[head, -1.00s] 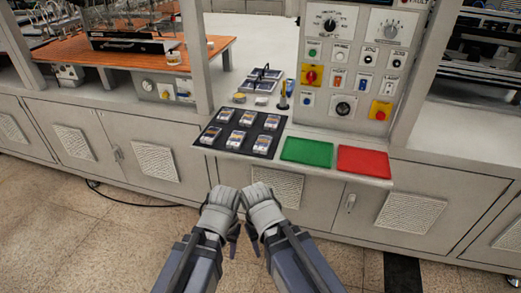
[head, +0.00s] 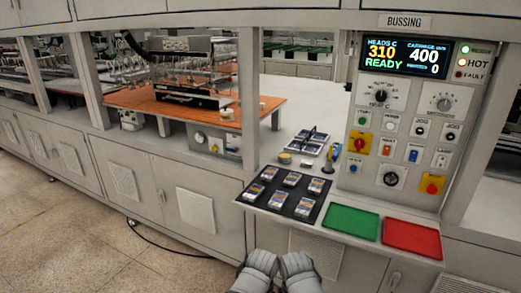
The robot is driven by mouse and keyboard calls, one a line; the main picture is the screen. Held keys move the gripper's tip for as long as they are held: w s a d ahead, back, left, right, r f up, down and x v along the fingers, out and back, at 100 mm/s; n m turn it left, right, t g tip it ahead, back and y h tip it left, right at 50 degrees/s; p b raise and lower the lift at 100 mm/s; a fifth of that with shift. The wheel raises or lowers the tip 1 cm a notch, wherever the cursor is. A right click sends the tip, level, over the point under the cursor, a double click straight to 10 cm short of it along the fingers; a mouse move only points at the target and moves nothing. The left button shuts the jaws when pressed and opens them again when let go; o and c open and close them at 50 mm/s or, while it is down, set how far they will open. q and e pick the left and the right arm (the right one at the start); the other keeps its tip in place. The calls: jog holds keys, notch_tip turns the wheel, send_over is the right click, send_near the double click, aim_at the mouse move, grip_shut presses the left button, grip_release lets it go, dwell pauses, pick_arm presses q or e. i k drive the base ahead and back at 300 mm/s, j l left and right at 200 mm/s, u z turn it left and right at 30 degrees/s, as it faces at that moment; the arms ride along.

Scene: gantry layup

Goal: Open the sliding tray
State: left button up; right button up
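No part in view clearly shows as a sliding tray. A black tray (head: 297,212) holding several small dark-and-orange items lies on the ledge in front of the control panel, with a green tray (head: 352,222) and a red tray (head: 412,238) to its right. My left gripper (head: 261,262) and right gripper (head: 297,264) are close together at the bottom edge, below and apart from the ledge. Their fingertips are hidden, so I cannot tell whether they are open or shut.
The control panel (head: 400,125) has knobs, buttons and a screen (head: 405,58) reading HEADS C 310 READY. An orange work surface (head: 130,97) with a wire-topped machine (head: 185,70) is at the left. Cabinet doors (head: 190,205) line the front. Open tiled floor (head: 60,235) is at lower left.

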aim_at(211, 103)
jog(key=i+j, duration=0.2)
jog(key=j, duration=0.15)
jog(key=i+j, duration=0.45)
jog(key=j, duration=0.25)
